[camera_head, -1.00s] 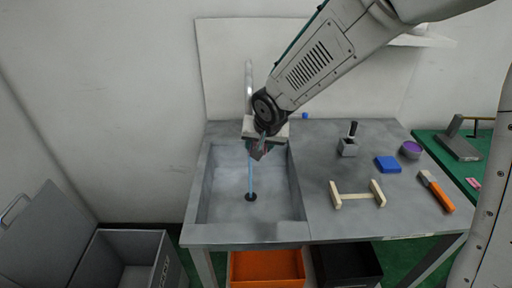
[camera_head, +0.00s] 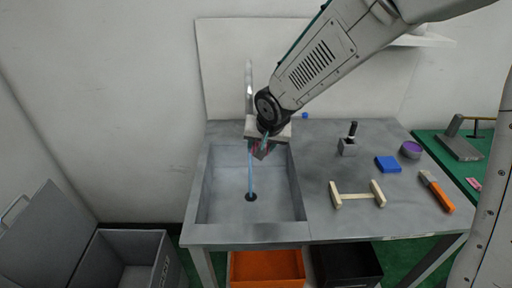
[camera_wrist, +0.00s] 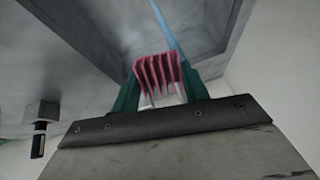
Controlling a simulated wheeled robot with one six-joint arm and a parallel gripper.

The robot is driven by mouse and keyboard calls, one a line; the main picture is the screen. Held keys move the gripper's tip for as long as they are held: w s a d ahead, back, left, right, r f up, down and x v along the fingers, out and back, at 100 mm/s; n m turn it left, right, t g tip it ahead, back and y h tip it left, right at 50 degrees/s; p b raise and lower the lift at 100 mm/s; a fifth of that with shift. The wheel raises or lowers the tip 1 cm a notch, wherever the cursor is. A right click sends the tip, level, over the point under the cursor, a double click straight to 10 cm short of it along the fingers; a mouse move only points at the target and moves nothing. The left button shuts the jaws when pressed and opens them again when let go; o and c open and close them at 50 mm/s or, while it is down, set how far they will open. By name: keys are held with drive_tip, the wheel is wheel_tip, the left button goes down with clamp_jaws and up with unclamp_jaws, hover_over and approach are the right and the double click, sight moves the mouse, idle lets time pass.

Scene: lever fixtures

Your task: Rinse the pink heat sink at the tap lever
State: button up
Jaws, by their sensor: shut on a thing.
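The pink heat sink (camera_wrist: 158,72), a finned block, is held between the green fingers of my gripper (camera_wrist: 160,95) in the wrist view. In the head view, my gripper (camera_head: 262,150) is over the back of the grey sink basin (camera_head: 225,212), with only a little pink showing. The grey tap spout (camera_head: 249,85) rises behind my wrist. A blue water stream (camera_head: 250,172) falls to the drain, just left of the heat sink. The stream (camera_wrist: 165,28) passes close by the fins; I cannot tell whether it touches them. A grey block with a black handle (camera_head: 348,146) stands right of the basin.
On the counter right of the basin are a wooden piece (camera_head: 357,198), a blue block (camera_head: 388,164), a purple-topped round container (camera_head: 410,149) and an orange-handled tool (camera_head: 437,192). An orange bin (camera_head: 267,268) and a black bin (camera_head: 347,267) are below. A grey open box (camera_head: 125,262) stands at left.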

drive_tip(key=s+d, duration=0.2)
drive_tip(key=s, duration=0.5)
drive_tip(key=shift+s, duration=0.35)
drive_tip(key=shift+s+d+r, duration=0.1)
idle(1.3)
drive_tip(key=s+d+r, duration=0.1)
drive_tip(key=s+r, duration=0.2)
drive_tip(key=s, duration=0.1)
drive_tip(key=shift+s+d+r, duration=0.15)
drive_tip(key=shift+s+r, duration=0.15)
drive_tip(key=shift+r, duration=0.1)
idle(0.7)
